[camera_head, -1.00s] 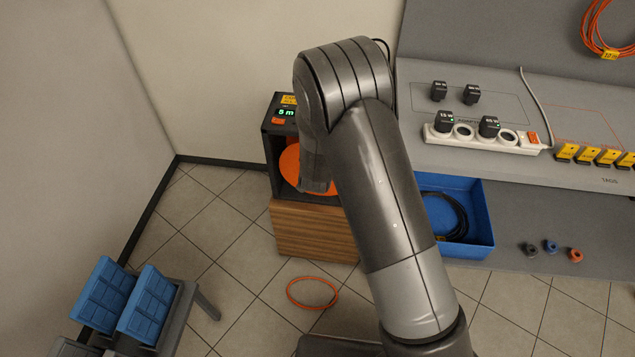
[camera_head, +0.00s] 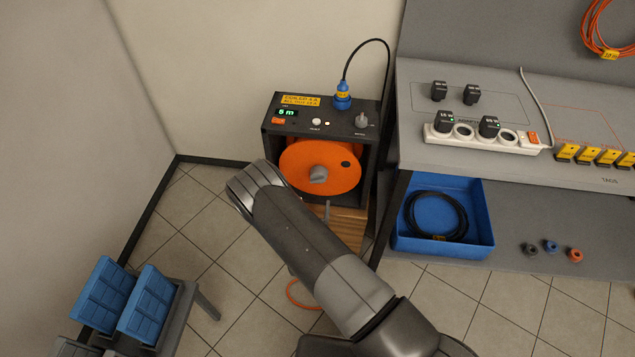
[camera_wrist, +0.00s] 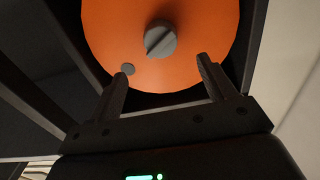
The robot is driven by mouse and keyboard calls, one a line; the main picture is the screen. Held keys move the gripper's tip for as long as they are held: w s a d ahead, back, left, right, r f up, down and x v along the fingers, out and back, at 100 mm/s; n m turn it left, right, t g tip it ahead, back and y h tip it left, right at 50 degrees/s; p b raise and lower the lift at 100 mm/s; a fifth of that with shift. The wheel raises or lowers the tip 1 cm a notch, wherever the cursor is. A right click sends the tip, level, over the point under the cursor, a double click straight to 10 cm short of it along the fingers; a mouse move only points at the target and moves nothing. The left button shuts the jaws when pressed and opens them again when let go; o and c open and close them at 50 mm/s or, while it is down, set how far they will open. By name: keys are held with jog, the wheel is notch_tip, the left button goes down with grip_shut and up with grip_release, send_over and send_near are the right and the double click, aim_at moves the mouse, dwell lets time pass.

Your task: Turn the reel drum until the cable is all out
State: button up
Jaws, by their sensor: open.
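The cable reel (camera_head: 270,133) is a dark box with a green readout (camera_head: 287,113), a little blurred, on its top panel. Its orange drum (camera_head: 310,156) faces forward, with a grey slotted hub knob (camera_head: 318,175) and a small dark round spot (camera_head: 345,164). The drum (camera_wrist: 200,20), hub (camera_wrist: 160,40) and grey spot (camera_wrist: 128,69) also show in the wrist view. There my gripper (camera_wrist: 165,82) is open and empty, its fingers spread before the drum's edge near the spot. I cannot tell whether they touch. In the head view my arm mostly hides my gripper.
A blue plug (camera_head: 342,97) with a black cord stands on the reel's top, beside a knob (camera_head: 361,121). A blue bin (camera_head: 483,246) with coiled black cable is at right, under a bench with a power strip (camera_head: 465,136). An orange ring (camera_head: 300,294) lies on the floor, partly hidden.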

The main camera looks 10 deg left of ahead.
aim_at(317, 182)
jog(key=w, duration=1)
jog(key=shift+w, duration=0.2)
jog(key=c, duration=1.4)
